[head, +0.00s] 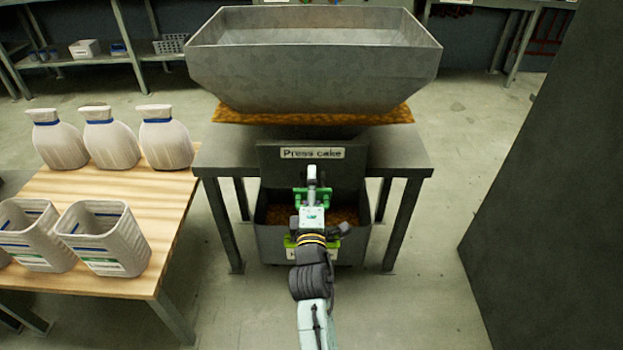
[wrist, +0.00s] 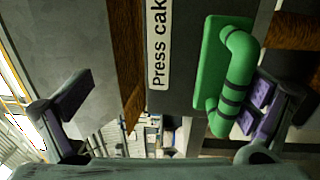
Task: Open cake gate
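The cake gate is a dark grey panel (head: 268,160) with a "Press cake" label (head: 312,153), under the metal hopper. Its green bar handle (head: 298,198) sits below the label, partly hidden by my gripper (head: 312,185) in the head view. In the wrist view the label (wrist: 159,45) is in the upper middle, and the handle (wrist: 236,60) stands right of it. My gripper (wrist: 166,98) is open with fingers wide apart. The handle lies close to the right finger in that view; I cannot tell whether they touch.
The metal hopper (head: 320,70) stands above a dark grey table (head: 400,155). A bin (head: 272,235) with brown cake sits below the gate. A wooden table (head: 165,215) with white containers stands left. A dark wall (head: 560,190) is at right, with clear floor before it.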

